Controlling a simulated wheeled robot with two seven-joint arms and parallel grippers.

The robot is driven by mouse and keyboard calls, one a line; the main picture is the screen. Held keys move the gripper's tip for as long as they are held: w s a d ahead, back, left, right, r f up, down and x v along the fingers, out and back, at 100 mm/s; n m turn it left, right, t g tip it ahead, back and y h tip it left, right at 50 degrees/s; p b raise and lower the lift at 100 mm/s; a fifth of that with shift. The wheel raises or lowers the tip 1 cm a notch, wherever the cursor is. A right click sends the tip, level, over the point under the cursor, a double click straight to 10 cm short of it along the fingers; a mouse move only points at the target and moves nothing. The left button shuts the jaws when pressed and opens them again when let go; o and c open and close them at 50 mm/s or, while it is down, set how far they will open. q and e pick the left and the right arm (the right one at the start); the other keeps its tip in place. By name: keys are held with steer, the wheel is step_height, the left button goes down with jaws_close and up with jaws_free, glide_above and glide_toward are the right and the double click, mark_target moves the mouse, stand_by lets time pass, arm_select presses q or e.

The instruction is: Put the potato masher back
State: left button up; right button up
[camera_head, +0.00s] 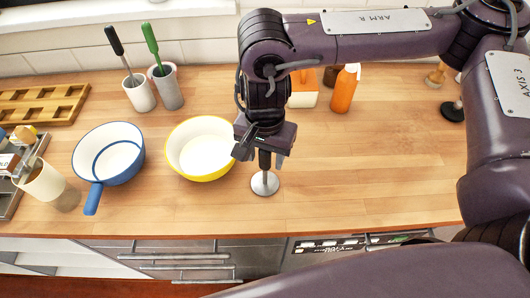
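An upright tool with a black handle and a round grey metal foot (265,184), which looks like the potato masher, stands on the wooden counter right of the yellow bowl. My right gripper (263,151) is directly above it, pointing down. Its fingers are spread to either side of the handle and look apart from it. The handle's top is hidden by the gripper. A white holder (140,96) with a black-handled utensil and a grey holder (168,92) with a green-handled utensil stand at the back left. My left gripper is not in view.
The yellow bowl (201,148) and a blue-handled pan (108,154) stand to the left. A cream cup (42,181) is near the left edge. An orange bottle (344,90) stands behind my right arm. The counter (370,165) right of the gripper is clear.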

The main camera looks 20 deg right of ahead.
steer(key=shift+r, duration=0.4)
step_height(320, 180, up, 12)
steer(key=shift+f, duration=0.2)
stand_by(0.6)
